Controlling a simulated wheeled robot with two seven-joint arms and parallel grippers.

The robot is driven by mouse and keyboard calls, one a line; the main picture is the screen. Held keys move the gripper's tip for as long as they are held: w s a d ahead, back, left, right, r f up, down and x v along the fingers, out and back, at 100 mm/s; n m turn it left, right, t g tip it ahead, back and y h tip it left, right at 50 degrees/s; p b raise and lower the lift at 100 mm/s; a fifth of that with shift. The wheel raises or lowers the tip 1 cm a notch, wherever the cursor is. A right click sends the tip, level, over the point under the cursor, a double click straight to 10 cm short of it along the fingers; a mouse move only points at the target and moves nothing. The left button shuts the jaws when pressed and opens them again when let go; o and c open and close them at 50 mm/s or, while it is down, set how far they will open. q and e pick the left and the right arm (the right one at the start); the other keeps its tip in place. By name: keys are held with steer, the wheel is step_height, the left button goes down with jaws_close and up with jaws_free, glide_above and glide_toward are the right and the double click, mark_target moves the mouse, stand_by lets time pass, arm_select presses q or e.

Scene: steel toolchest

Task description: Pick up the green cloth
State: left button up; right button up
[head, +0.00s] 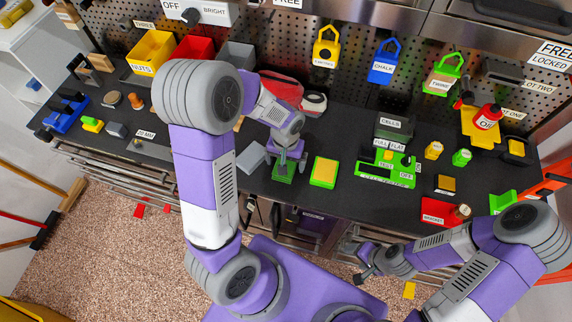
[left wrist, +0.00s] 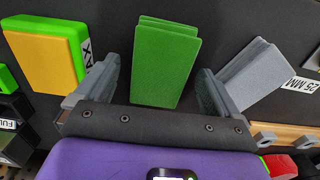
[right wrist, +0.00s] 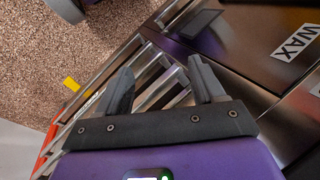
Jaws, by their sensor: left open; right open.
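The green cloth (left wrist: 163,65) is a folded, flat rectangular stack lying on the black bench top. In the left wrist view it sits between the two fingers of my left gripper (left wrist: 160,88), which is open around it, with gaps on both sides. In the head view the green cloth (head: 283,172) shows below my left gripper (head: 288,158), partly covered by it. My right gripper (head: 362,275) is open and empty, low in front of the bench's front edge; it also shows in the right wrist view (right wrist: 160,88).
A grey folded cloth (left wrist: 250,75) lies close beside my left gripper's right finger. A yellow-topped green block (head: 324,172) lies on the other side. A green tester (head: 385,172) and a red bracket box (head: 438,211) stand farther right. Labelled bins line the back.

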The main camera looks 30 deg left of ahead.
arm_select(q)
steer(key=shift+f, duration=0.5)
steer(key=c, duration=1.1)
steer(key=shift+r, duration=0.15)
steer(key=shift+c, duration=0.2)
step_height(320, 180, up, 10)
steer(key=p, duration=0.1)
